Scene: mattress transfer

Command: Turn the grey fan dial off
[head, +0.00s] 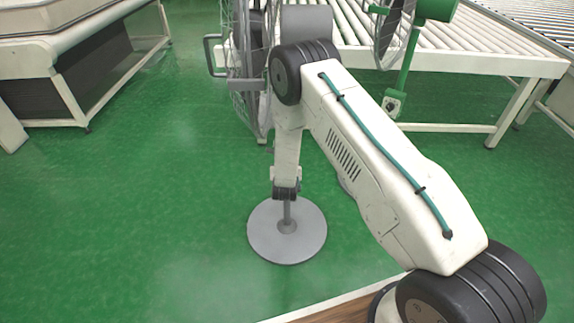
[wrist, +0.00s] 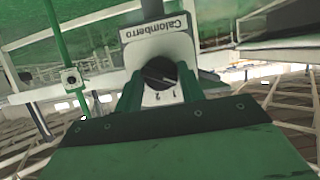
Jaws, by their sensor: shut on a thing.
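The grey fan stands on a round grey base (head: 262,238), with its wire grille (head: 240,75) seen edge-on behind my arm in the head view. In the wrist view its black dial (wrist: 159,72) sits on a white plate with the numbers 1 and 2 showing at its lower edge. My gripper (wrist: 160,84) has a finger on each side of the dial and is shut on it. The dial's exact setting is too small to read. My arm hides the gripper and the dial in the head view.
A green fan (head: 410,50) with its own dial box (head: 391,104) stands to the right; it also shows in the wrist view (wrist: 60,40). A roller conveyor (head: 480,60) runs behind. Another conveyor (head: 70,50) is at the left. Green floor lies open at left.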

